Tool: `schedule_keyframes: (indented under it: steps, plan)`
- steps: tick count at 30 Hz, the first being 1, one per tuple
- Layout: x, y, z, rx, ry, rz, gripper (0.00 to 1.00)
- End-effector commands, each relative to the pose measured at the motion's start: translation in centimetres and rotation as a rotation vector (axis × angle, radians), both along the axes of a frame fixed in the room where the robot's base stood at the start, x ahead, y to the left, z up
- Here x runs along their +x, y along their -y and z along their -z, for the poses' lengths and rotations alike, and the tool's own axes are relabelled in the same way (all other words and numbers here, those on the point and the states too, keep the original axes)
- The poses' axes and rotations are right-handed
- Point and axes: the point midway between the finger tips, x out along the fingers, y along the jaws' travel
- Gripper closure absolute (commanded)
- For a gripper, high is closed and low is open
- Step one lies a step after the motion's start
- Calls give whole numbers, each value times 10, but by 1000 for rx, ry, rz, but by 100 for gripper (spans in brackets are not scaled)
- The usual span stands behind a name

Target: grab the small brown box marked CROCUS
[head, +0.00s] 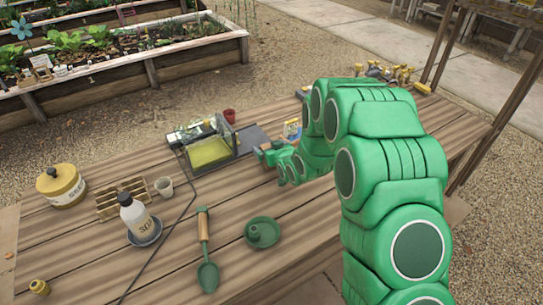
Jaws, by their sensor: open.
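I cannot make out a small brown box marked CROCUS in the head view. My green arm covers much of the right half of the table and may hide it. My gripper (266,154) is at the end of the arm, over the middle of the wooden table (310,208). It is open, with nothing seen between its fingers. A small packet or box with blue and yellow on it (292,129) stands just behind my gripper, partly hidden by the arm. Its lettering is too small to read.
Left of my gripper is a clear-sided device with a yellow-green panel (210,151). Several yellow-topped items (385,72) line the far edge.

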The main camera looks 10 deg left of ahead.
Motion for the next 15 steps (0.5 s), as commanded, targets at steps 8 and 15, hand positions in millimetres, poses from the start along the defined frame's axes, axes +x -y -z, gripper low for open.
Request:
schedule_keyframes:
  steps: [8,15]
  plan:
    - [3,-3,3,-1,-1,0,0]
    - [3,-2,3,-1,-1,0,32]
